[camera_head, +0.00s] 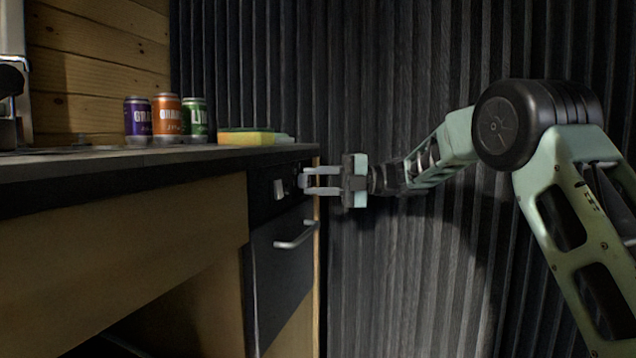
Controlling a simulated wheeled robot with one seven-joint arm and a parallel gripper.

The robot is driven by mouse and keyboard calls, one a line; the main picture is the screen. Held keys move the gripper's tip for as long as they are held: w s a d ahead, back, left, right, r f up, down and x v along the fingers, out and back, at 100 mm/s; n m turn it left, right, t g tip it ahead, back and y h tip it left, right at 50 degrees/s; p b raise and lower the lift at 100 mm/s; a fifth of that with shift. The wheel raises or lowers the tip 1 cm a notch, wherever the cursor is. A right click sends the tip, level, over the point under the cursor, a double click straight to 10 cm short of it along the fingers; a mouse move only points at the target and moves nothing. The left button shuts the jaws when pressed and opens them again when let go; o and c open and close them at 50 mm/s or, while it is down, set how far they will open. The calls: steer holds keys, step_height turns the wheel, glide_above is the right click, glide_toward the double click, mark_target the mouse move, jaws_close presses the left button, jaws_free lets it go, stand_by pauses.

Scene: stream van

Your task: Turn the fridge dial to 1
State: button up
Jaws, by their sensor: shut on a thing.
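The fridge (284,258) is a dark front with a silver bar handle (296,237), set under the right end of the counter. Its dial sits on the black control panel (262,186) above the handle. My gripper (304,181) comes from the right and its two fingers are shut around the dial at that panel. The fingertips largely hide the dial, and its numbers are too small to read. A small light-coloured plate (278,189) shows on the panel left of the fingers.
The dark countertop (120,163) runs just above my gripper. Purple, orange and green cans (167,118) and a yellow-green sponge (246,137) stand on it. A dark corrugated wall (420,270) is behind my arm. The space below my gripper, right of the fridge, looks free.

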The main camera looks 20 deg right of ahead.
steer(key=shift+f, duration=0.1)
steer(key=o, duration=1)
steer(key=shift+c, duration=0.2)
